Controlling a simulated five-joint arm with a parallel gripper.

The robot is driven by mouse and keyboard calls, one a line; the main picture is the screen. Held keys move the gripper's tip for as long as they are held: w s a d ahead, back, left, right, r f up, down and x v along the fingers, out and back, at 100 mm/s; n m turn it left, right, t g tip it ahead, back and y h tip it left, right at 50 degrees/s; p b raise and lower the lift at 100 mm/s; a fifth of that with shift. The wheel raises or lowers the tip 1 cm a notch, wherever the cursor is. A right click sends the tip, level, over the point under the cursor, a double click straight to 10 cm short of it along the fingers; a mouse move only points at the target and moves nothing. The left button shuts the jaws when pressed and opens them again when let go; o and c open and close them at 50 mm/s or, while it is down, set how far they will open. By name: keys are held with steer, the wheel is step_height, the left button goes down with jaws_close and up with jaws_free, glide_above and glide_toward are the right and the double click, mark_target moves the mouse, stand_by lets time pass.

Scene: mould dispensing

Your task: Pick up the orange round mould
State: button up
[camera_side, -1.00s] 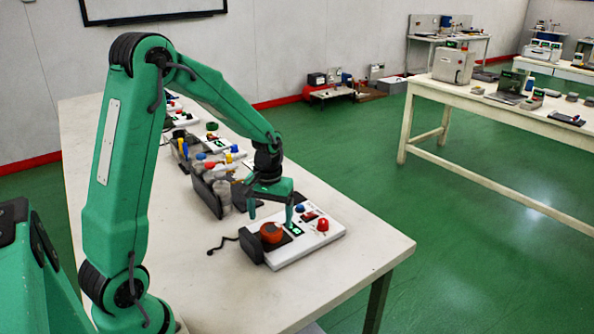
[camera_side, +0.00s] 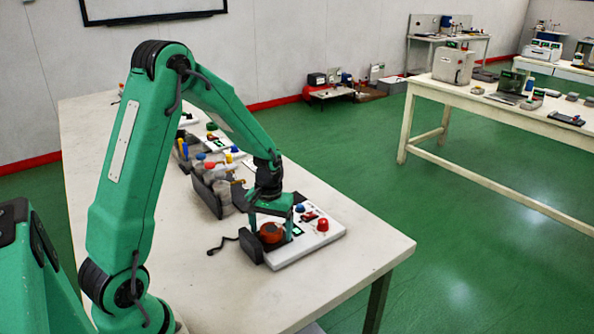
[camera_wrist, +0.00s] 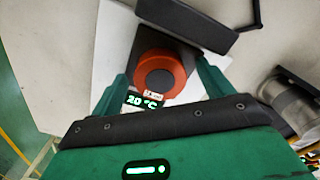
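The orange round mould (camera_side: 271,234) sits on the dark plate of a white device (camera_side: 318,240) near the front of the table. It also shows in the wrist view (camera_wrist: 168,62) as an orange ring with a dark centre. My gripper (camera_side: 270,231) is open above it and points down. In the wrist view the two fingers (camera_wrist: 163,76) stand on either side of the mould, with gaps between. I cannot tell exactly how low the fingertips are against its sides.
The device has a red knob (camera_side: 322,225), a blue knob (camera_side: 300,209) and a display reading 20 °C (camera_wrist: 145,102). A dark block (camera_side: 251,245) with a cable is at its left end. A bin of jars (camera_side: 213,190) stands behind. The front table area is clear.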

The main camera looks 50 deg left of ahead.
steer(key=c, duration=1.1)
steer(key=shift+r, duration=0.1)
steer(key=shift+r, duration=0.7)
step_height(320, 180, up, 2)
steer(key=shift+r, duration=0.15)
steer(key=d+r, duration=0.2)
steer(key=d, duration=0.1)
steer(key=s+d+r, duration=0.1)
steer(key=d+r, duration=0.1)
steer(key=d, duration=0.2)
steer(key=s+d+r, duration=0.1)
steer(key=d+r, duration=0.2)
steer(key=d, duration=0.1)
steer(key=shift+s+d, duration=0.15)
steer(key=shift+d, duration=0.05)
